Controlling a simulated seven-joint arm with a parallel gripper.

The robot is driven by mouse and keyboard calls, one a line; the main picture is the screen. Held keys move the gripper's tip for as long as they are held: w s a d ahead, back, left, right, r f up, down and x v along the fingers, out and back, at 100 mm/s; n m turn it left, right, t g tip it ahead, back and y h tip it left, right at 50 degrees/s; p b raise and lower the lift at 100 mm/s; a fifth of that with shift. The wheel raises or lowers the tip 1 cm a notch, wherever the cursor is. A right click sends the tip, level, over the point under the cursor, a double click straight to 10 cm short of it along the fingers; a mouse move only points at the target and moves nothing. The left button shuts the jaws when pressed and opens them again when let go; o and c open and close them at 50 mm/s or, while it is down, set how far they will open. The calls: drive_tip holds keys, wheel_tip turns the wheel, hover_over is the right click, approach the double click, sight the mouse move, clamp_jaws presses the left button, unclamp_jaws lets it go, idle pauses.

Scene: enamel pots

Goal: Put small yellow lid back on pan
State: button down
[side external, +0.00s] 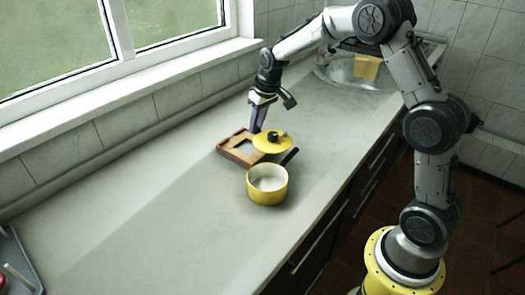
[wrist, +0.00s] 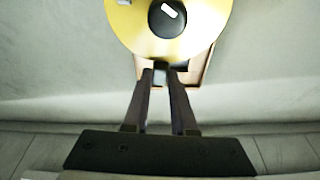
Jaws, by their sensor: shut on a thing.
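The small yellow lid (side external: 272,146) has a black knob on top. My gripper (side external: 256,128) is pitched down at the lid's far left edge, its fingers shut on the rim. In the wrist view the lid (wrist: 118,32) fills the top middle, just beyond my fingertips (wrist: 160,72); the exact contact is hard to see. The yellow pan (side external: 267,191) stands upright and open in front of the lid, with a pale inside and a black handle (side external: 290,157) pointing back right.
A brown wooden frame or tray (side external: 240,160) lies on the counter beside and partly under the lid in view; it also shows in the wrist view (wrist: 205,70). A sink with a yellow item (side external: 367,66) is at the back right.

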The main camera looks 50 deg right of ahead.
drive_tip(key=s+a+r+n, duration=0.25)
drive_tip(key=s+a, duration=0.35)
drive_tip(key=a, duration=0.5)
drive_tip(key=shift+s+a+f+m, duration=0.15)
drive_tip(key=shift+f+m, duration=0.3)
drive_tip(key=shift+f, duration=1.2)
drive_tip(key=shift+f, duration=0.6)
drive_tip(key=c, duration=0.6)
unclamp_jaws()
drive_tip(key=shift+c, duration=0.2)
